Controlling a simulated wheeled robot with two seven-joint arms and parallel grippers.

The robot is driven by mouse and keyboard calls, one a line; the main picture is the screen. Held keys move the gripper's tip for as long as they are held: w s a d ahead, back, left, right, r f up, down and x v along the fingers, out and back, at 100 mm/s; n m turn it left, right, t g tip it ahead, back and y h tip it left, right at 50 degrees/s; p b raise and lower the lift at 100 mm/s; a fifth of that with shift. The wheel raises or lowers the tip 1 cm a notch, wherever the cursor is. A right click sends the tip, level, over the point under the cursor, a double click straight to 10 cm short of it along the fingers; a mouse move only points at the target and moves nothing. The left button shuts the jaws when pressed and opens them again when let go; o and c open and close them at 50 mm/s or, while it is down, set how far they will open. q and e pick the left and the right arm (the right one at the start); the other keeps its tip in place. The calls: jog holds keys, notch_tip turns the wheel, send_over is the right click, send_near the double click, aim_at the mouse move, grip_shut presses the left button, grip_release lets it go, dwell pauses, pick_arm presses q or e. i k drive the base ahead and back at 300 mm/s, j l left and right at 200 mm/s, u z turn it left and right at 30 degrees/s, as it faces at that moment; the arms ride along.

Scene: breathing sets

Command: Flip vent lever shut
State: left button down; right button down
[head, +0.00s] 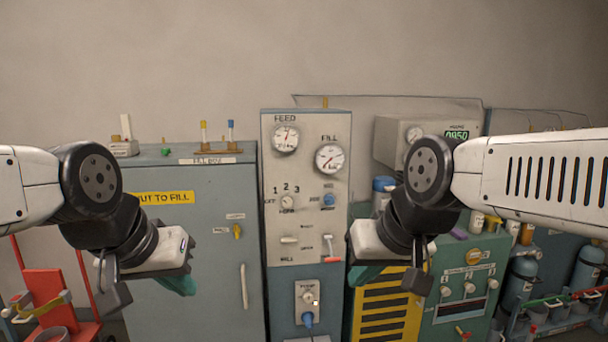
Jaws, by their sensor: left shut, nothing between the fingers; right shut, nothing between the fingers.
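The grey control panel (311,190) stands at the middle with two gauges, a numbered knob and small levers. My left gripper (176,284) is shut and empty in front of the teal cabinet, left of the panel. My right gripper (364,274) is shut and empty just right of the panel's lower part, apart from the red-handled lever in the picture.
The teal cabinet (205,290) has a pale upright handle (244,286) and a yellow latch (237,231). A yellow slatted unit (382,318) and a green valve box (470,310) stand at the right. Blue cylinders (520,280) are at far right, a red stand (50,295) at far left.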

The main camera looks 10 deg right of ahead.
aim_at(333, 260)
jog(key=i+l, duration=0.25)
jog(key=l, duration=0.15)
jog(key=i+l, duration=0.3)
jog(key=l, duration=0.15)
jog(key=i+l, duration=0.25)
jog(key=l, duration=0.15)
jog(key=k, duration=0.6)
jog(key=u, duration=0.05)
